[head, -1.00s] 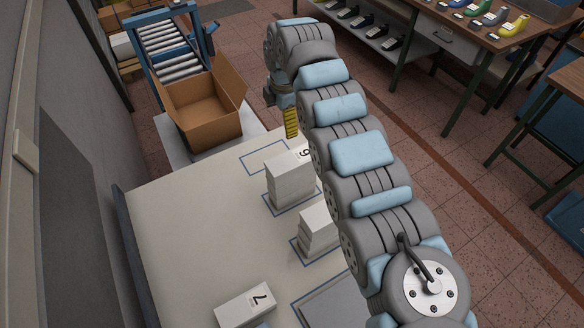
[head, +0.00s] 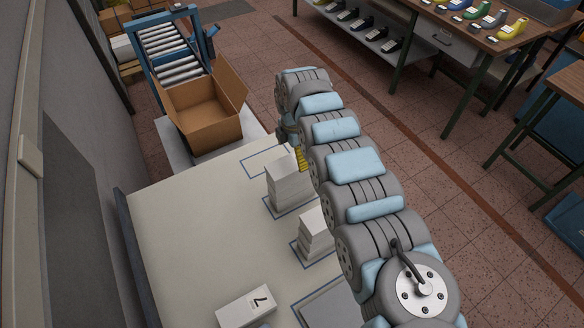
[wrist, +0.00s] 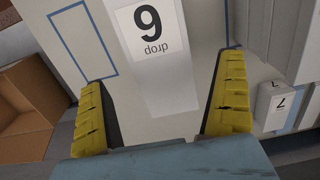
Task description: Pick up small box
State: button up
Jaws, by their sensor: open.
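A white box stack (head: 288,190) stands on the pale table near its far right side. In the wrist view its top box (wrist: 150,35) carries a large black digit, 6 or 9, and a small word. A shorter white stack (head: 315,240) stands nearer. A white box marked 7 (head: 246,306) lies at the near edge. My gripper (wrist: 163,78) is open, its yellow fingers apart on either side of the numbered stack in the picture. In the head view one yellow finger (head: 301,158) shows close above that stack; contact cannot be told. My arm hides part of its top.
An open cardboard box (head: 205,115) sits beyond the table, before a blue-framed roller conveyor (head: 178,62). Blue outlines mark the pale table (head: 190,225); its left part is clear. A workbench with shoe lasts (head: 470,40) stands at the upper right.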

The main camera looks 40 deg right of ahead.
aim_at(291, 163)
jog(key=shift+a+f+p, duration=0.15)
jog(key=shift+f+p, duration=0.05)
jog(key=shift+f, duration=1.05)
jog(key=shift+a+f+p, duration=0.15)
jog(key=shift+f, duration=1.1)
jog(key=shift+d+f, duration=0.1)
jog(key=shift+f, duration=0.35)
jog(key=c, duration=1.2)
